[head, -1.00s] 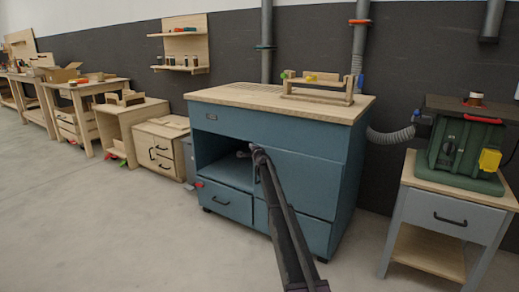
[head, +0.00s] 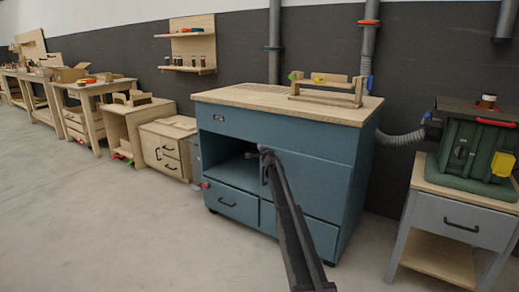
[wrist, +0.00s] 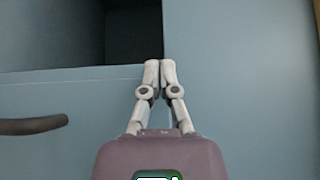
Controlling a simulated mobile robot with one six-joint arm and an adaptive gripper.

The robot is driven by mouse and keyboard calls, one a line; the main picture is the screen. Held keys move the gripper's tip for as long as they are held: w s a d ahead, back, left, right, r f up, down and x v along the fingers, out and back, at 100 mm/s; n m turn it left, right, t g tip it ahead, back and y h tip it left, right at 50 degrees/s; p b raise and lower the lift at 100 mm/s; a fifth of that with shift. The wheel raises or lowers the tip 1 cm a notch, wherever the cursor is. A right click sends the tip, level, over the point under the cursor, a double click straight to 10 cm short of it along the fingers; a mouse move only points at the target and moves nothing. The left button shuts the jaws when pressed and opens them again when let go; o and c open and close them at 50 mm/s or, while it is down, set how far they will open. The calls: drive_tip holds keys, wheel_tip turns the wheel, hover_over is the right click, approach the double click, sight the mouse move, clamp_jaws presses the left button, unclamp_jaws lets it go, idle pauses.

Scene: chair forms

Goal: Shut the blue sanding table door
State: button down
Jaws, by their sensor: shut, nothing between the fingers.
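The blue sanding table (head: 205,118) stands in the middle of the head view, with a pale wooden top. Its blue door (head: 318,180) is the panel on the right of the front, beside a dark open compartment (head: 228,160). The door looks nearly in line with the front; I cannot tell whether a small gap is left. My gripper (head: 264,150) is shut and empty at the door's upper left edge. In the wrist view its fingertips (wrist: 160,66) lie together beside the edge of the blue panel (wrist: 240,70); contact is unclear.
Drawers sit below, one with a dark handle (head: 228,203). A grey stand (head: 445,218) with a green machine (head: 470,150) is at the right. A low wooden cabinet (head: 168,150) stands at the left. The floor in front is clear.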

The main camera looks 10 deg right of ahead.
drive_tip(key=s+a, duration=0.9)
drive_tip(key=a, duration=0.1)
drive_tip(key=shift+a, duration=0.1)
idle(0.3)
drive_tip(key=s+a+f+n+g+y+p, duration=0.1)
drive_tip(key=s+a+f+n+g+y, duration=0.25)
drive_tip(key=s, duration=0.75)
drive_tip(key=s+a+f+n+g+p, duration=0.1)
drive_tip(key=s+a+n+g, duration=0.4)
drive_tip(key=s, duration=0.6)
drive_tip(key=s+a+f+n+g+y+p, duration=0.1)
drive_tip(key=s+a+f+n+y+p, duration=0.3)
drive_tip(key=s, duration=0.7)
drive_tip(key=s+d+f+n+g+h, duration=0.1)
drive_tip(key=s+d+n+g+h, duration=0.15)
drive_tip(key=s, duration=0.85)
drive_tip(key=s+d+f+n+g+h+p, duration=0.1)
drive_tip(key=s+d+g+h, duration=0.25)
drive_tip(key=s, duration=0.65)
drive_tip(key=s+d+f+n+g+h, duration=0.1)
drive_tip(key=s+d+g+h, duration=0.25)
drive_tip(key=s, duration=0.75)
wheel_tip(320, 180, up, 37)
drive_tip(key=t+p, duration=0.1)
drive_tip(key=p, duration=3.6)
drive_tip(key=shift+w+d+r, duration=0.15)
drive_tip(key=shift+w, duration=0.2)
